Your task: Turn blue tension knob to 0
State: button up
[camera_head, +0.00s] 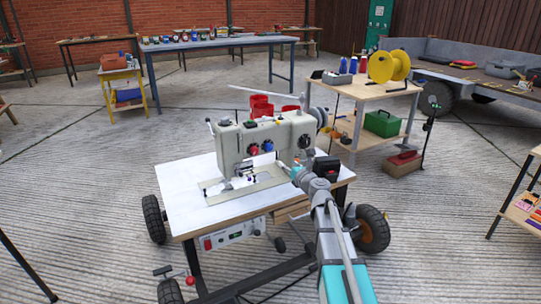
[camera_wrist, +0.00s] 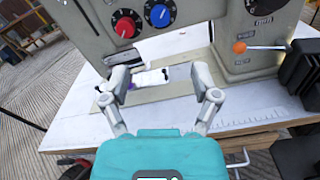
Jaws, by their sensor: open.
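The blue tension knob (camera_wrist: 159,14) is on the front of the grey sewing machine (camera_wrist: 190,32), at the top of the wrist view. It has a white pointer mark and a white scale around it, too small to read. In the head view the blue knob (camera_head: 268,146) sits right of a red knob (camera_head: 254,151). My gripper (camera_wrist: 158,76) is open, its two fingers spread apart with nothing between them. In the wrist view the knob appears beyond the fingertips, not touched. In the head view my gripper (camera_head: 288,168) is at the machine's right front.
The red knob (camera_wrist: 126,23) is close left of the blue one. A black box (camera_head: 327,167) stands on the white table (camera_head: 185,185) right of my gripper. The tabletop's left part is clear.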

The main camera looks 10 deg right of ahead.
aim_at(270, 148)
dwell(0.4)
jog(key=x, duration=1.3)
jog(key=shift+w+a, duration=0.15)
jog(key=shift+w, duration=0.2)
jog(key=c, duration=1)
jog(key=shift+a, duration=0.1)
grip_shut()
